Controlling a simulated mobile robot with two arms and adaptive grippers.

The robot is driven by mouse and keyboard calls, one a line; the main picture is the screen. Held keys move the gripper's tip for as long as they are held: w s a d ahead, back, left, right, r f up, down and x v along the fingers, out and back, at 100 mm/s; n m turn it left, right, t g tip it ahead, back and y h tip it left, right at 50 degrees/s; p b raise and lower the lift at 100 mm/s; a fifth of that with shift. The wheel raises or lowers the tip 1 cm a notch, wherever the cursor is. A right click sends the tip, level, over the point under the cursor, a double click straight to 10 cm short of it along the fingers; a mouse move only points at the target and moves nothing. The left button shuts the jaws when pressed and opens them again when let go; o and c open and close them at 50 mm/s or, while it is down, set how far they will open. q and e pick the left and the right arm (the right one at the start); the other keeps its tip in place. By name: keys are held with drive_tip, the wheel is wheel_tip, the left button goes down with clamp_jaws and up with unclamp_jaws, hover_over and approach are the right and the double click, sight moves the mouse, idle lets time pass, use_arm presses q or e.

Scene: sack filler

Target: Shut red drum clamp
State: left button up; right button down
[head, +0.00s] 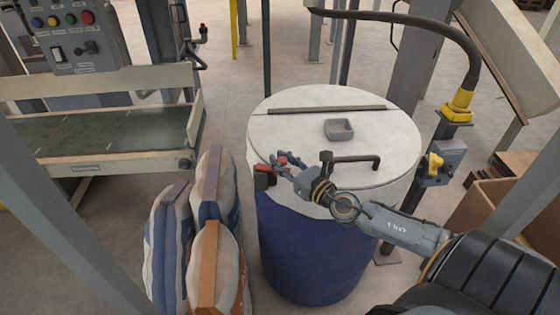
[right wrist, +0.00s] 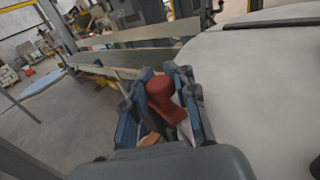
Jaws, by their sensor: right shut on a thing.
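A blue drum (head: 305,250) with a pale round lid (head: 290,130) stands in the middle of the head view. A red clamp (head: 264,170) sits at the left edge of the lid, near the rim. My right gripper (head: 281,163) reaches across the lid's front from the right. In the right wrist view, its fingers (right wrist: 163,103) are closed around the red clamp handle (right wrist: 164,98). The fingers partly hide the clamp, so its exact angle is hard to tell. My left gripper is not in view.
A black lid handle (head: 352,159) and a small grey tray (head: 339,129) are on the lid. Several filled sacks (head: 212,235) stand left of the drum. A conveyor (head: 110,140) is at the left. A yellow-knobbed post (head: 437,165) stands at the right.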

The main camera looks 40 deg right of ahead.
drive_tip(key=c, duration=1.4)
unclamp_jaws()
drive_tip(key=shift+d+f, duration=0.1)
drive_tip(key=shift+d, duration=0.05)
drive_tip(key=o, duration=0.3)
drive_tip(key=shift+s+d, duration=0.2)
drive_tip(key=shift+o, duration=0.2)
drive_tip(key=shift+a, duration=0.1)
drive_tip(key=shift+s, duration=0.55)
drive_tip(key=s+d, duration=0.1)
drive_tip(key=s, duration=1)
drive_tip(key=shift+w, duration=0.1)
drive_tip(key=shift+c, duration=0.4)
